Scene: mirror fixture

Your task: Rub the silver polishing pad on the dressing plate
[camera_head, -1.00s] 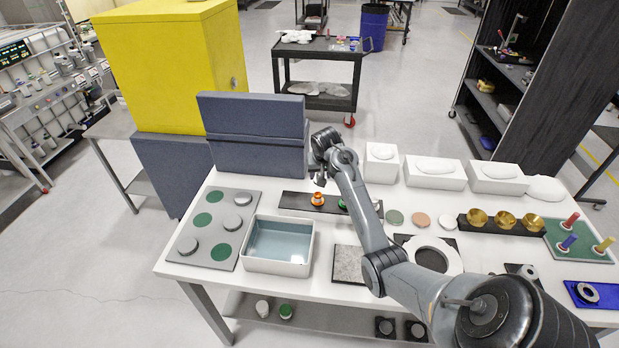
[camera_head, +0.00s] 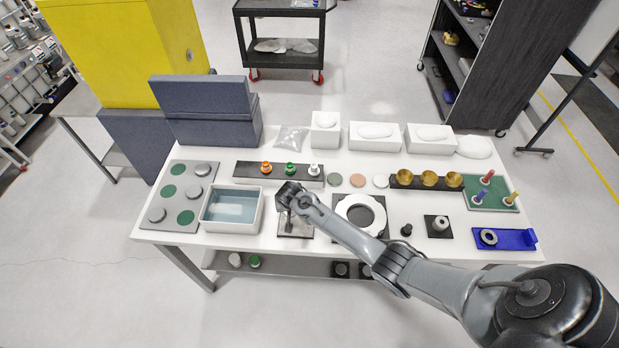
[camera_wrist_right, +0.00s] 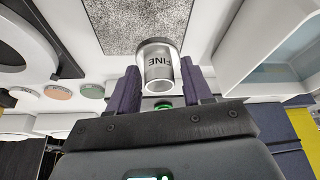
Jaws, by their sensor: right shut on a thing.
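My right gripper (camera_head: 285,200) is above the speckled grey dressing plate (camera_head: 296,230), between the water tray and the white ring. The pad's end overlaps the edge of the dressing plate (camera_wrist_right: 125,22) in that view. I cannot tell whether the pad touches the plate. The arm and gripper hide part of the plate in the head view. My left gripper is not in view.
A white water-filled tray (camera_head: 232,228) stands just left of the plate. A white ring (camera_head: 381,208) on a dark square is to the right. Behind, a dark strip (camera_head: 245,170) bears orange, green and white knobs. Brass bowls (camera_head: 430,179) and a blue fixture (camera_head: 515,240) are farther right.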

